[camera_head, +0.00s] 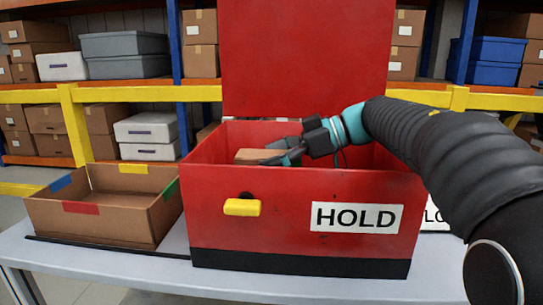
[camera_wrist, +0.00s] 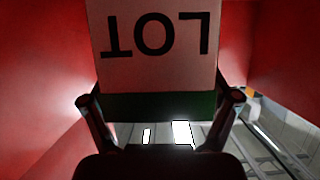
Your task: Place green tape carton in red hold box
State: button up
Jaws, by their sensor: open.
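The red hold box (camera_head: 290,220) stands on the table with its lid (camera_head: 305,60) raised and a HOLD label on its front. My gripper (camera_head: 284,156) reaches into the box from the right. A brown carton (camera_head: 256,156) is inside the box at the fingers, its lower part hidden by the front wall. In the wrist view the carton (camera_wrist: 155,75) shows a face with LOT upside down and a green tape band (camera_wrist: 160,106). My open fingers (camera_wrist: 160,98) stand on either side of the band. I cannot tell whether they touch it or whether the carton rests on the floor.
An open, empty cardboard tray (camera_head: 100,235) with blue, red and green corner marks is left of the box. A yellow latch (camera_head: 242,207) juts from the box front. A partly hidden white sign (camera_head: 435,217) is at the right. Shelves with cartons and bins stand behind.

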jog(key=shift+r, duration=0.25)
jog(key=v, duration=0.7)
jog(key=shift+d, duration=0.3)
